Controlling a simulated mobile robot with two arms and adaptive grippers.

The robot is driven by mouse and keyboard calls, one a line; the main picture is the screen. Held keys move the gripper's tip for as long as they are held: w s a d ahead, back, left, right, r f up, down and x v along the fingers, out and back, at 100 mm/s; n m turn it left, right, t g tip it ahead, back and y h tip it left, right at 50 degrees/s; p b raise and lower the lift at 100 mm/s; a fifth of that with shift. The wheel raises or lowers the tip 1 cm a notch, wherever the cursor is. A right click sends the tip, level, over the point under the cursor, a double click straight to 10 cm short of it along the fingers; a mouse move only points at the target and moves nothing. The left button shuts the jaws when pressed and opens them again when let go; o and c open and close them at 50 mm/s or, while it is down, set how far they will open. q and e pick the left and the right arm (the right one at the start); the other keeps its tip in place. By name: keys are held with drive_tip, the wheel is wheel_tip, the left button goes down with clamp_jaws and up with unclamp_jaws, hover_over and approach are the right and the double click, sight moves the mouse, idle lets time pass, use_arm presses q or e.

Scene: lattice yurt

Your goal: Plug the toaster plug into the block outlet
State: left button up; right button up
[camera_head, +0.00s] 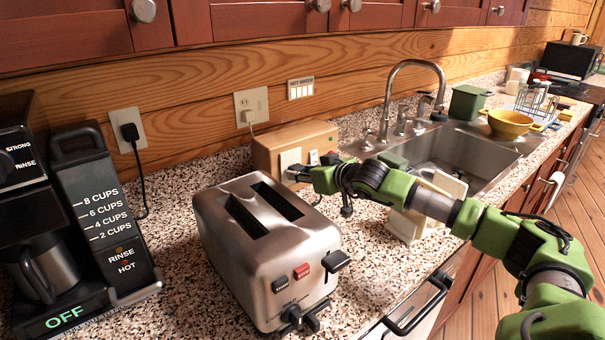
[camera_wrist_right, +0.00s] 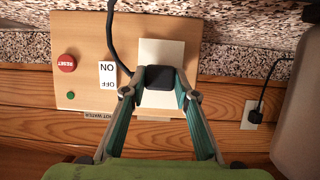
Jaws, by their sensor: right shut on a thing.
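The silver toaster (camera_head: 270,255) stands on the speckled counter. The light wooden block (camera_head: 295,140) is behind it, against the wall; it also shows upside down in the right wrist view (camera_wrist_right: 88,35). Its white outlet plate (camera_wrist_right: 160,52) faces my right gripper (camera_wrist_right: 162,84). That gripper is shut on a black plug (camera_wrist_right: 161,77), with a black cord (camera_wrist_right: 111,40) running from it. The plug covers part of the plate; I cannot tell whether it touches or is inserted. In the head view my right gripper (camera_head: 296,173) is at the block's front. My left gripper is not in view.
A coffee maker (camera_head: 40,215) stands at the left. Another black plug (camera_head: 130,132) sits in a wall outlet. The sink (camera_head: 455,155) is right of the block, with a cream rack-like item (camera_head: 405,228) before it. Some counter is clear behind the toaster.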

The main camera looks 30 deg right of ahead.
drive_tip(key=shift+w+r, duration=0.1)
drive_tip(key=shift+w, duration=0.25)
drive_tip(key=o, duration=1.1)
drive_tip(key=shift+s, duration=0.15)
drive_tip(key=shift+v, duration=5.9)
